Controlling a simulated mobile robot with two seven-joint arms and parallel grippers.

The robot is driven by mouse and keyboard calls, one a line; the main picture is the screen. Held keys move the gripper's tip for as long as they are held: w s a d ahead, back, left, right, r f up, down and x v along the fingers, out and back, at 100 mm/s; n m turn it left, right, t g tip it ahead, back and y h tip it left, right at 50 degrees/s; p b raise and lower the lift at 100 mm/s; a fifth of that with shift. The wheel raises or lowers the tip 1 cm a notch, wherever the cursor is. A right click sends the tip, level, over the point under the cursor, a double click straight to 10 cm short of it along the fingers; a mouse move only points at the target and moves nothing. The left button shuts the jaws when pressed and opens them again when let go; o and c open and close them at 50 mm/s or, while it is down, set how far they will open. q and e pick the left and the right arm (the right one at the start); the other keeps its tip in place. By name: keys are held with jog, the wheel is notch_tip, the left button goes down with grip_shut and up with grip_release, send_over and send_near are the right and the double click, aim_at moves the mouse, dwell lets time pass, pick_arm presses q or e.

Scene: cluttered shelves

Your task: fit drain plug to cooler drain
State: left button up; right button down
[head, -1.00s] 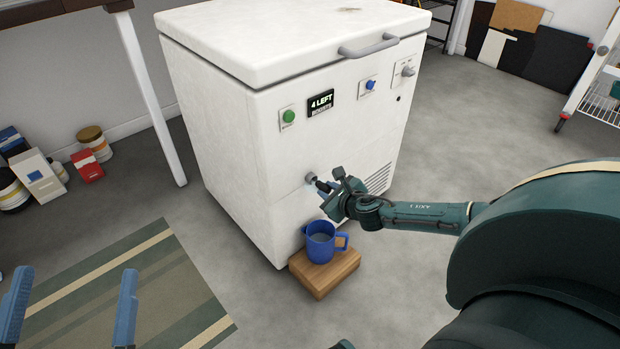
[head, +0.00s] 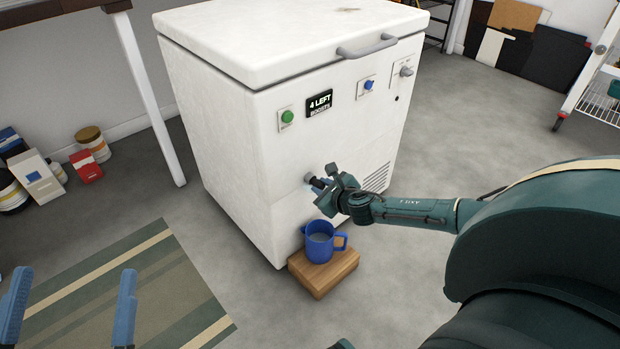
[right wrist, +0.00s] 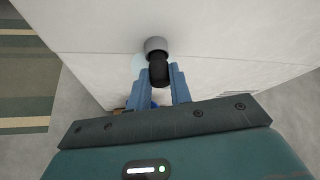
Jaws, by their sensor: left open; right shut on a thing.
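The white chest cooler (head: 340,140) stands in the middle of the head view. Its grey drain (head: 309,179) sticks out low on the front; it also shows in the right wrist view (right wrist: 155,45). My right gripper (head: 324,192) is shut on the black drain plug (right wrist: 159,70), which shows between the blue fingers (right wrist: 160,85) in the right wrist view. The plug is lined up with the drain and its far end meets or nearly meets it; I cannot tell how deep it sits. My left gripper (head: 70,305) is open and empty at the lower left.
A blue jug (head: 320,243) stands on a wooden block (head: 325,274) on the floor below the drain. A striped mat (head: 130,290) lies at the left. Boxes and tins (head: 60,170) stand by the wall.

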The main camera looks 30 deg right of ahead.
pick_arm(q)
jog(key=shift+r, duration=0.1)
pick_arm(e)
jog(key=shift+w+a, duration=0.1)
jog(key=shift+w, duration=0.3)
dwell(0.4)
jog(key=c, duration=1.2)
grip_release()
jog(key=p+v, duration=0.2)
jog(key=v, duration=0.1)
jog(key=shift+r, duration=0.2)
pick_arm(q)
jog(key=p, duration=0.1)
jog(key=f+g+y+p, duration=0.1)
jog(key=s+f+y+p, duration=0.1)
jog(key=p, duration=0.1)
jog(key=shift+a+f+n, duration=0.25)
jog(key=shift+a+n, duration=0.05)
pick_arm(e)
jog(key=v, duration=1)
jog(key=shift+f, duration=0.1)
jog(key=shift+s, duration=0.1)
